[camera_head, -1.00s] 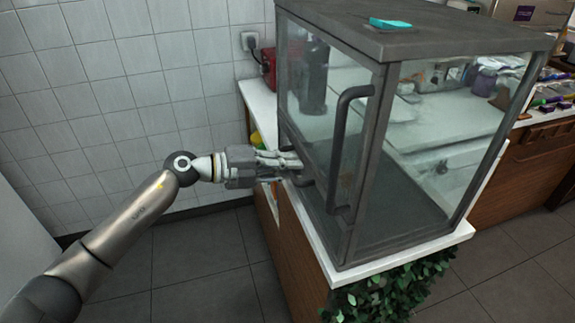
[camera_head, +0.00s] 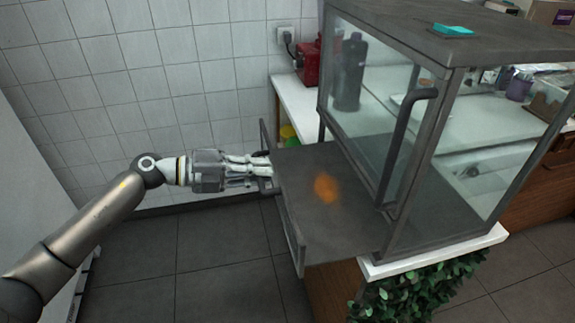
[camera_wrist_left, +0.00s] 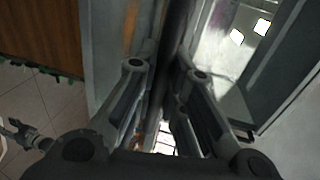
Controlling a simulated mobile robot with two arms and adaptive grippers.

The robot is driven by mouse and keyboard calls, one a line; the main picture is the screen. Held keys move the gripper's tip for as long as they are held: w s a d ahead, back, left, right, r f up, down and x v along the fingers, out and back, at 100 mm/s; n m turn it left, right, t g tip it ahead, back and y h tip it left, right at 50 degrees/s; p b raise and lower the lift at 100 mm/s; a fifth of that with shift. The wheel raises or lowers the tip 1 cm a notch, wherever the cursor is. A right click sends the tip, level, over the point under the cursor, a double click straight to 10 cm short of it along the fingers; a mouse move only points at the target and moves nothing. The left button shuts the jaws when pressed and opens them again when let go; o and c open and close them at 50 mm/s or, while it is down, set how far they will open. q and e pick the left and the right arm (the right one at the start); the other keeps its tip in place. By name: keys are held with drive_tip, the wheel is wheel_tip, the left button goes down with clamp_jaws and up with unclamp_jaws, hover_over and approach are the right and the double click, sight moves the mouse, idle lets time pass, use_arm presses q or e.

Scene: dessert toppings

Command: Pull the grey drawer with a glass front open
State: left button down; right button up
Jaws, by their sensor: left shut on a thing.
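The grey drawer (camera_head: 345,222) stands pulled out to the left from under the glass case, its flat grey inside showing. Its front (camera_head: 298,245) faces left towards my arm. My left gripper (camera_head: 268,179) is at the middle of that front, shut on the drawer's handle. In the left wrist view, the fingers (camera_wrist_left: 160,88) lie on both sides of the dark handle bar (camera_wrist_left: 168,70). Part of the handle is hidden by the fingers. My right gripper (camera_wrist_left: 27,134) seems to show small at the left edge of the wrist view; its jaws are unclear.
The glass case (camera_head: 458,150) has a dark upright door handle (camera_head: 402,140) close to the drawer. A teal item (camera_head: 453,30) lies on its top. A blurred orange spot (camera_head: 326,188) shows over the drawer. Leaves (camera_head: 425,283) hang below the counter. The floor left of the drawer is clear.

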use_arm(q)
drive_tip(key=f+b+v, duration=0.1)
drive_tip(key=v, duration=0.6)
drive_tip(key=shift+s+a+f, duration=0.2)
drive_tip(key=shift+a+f, duration=0.05)
drive_tip(key=shift+a, duration=0.3)
use_arm(e)
drive_tip(key=shift+w+d+f, duration=0.1)
drive_tip(key=shift+d+f, duration=0.65)
drive_tip(key=shift+d, duration=0.25)
drive_tip(key=shift+a, duration=0.1)
use_arm(q)
drive_tip(key=c, duration=1.8)
unclamp_jaws()
drive_tip(key=shift+o, duration=0.2)
drive_tip(key=v, duration=1.2)
use_arm(e)
drive_tip(key=shift+a, duration=0.2)
use_arm(q)
drive_tip(key=shift+f, duration=0.1)
